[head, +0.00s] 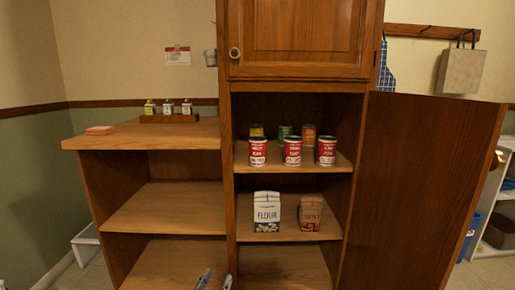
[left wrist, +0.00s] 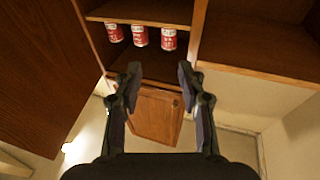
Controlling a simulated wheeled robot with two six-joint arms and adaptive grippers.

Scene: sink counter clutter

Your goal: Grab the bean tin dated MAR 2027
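Three red-and-white labelled tins stand in a front row on the upper shelf of the open cabinet: a left tin (head: 258,154), a middle tin (head: 292,152) and a right tin (head: 326,153). The print is too small to read, so I cannot tell which is dated MAR 2027. Three red tins also show near the top of the left wrist view, including one in the middle (left wrist: 140,37). My left gripper (head: 216,279) shows only its fingertips at the bottom edge, below and well short of the tins. In the left wrist view its fingers (left wrist: 159,73) are apart and empty.
Behind the red tins stand a yellow tin (head: 257,130), a green tin (head: 285,131) and an orange tin (head: 309,131). A flour bag (head: 267,212) and a brown packet (head: 311,213) sit one shelf lower. The open door (head: 420,190) bounds the right side.

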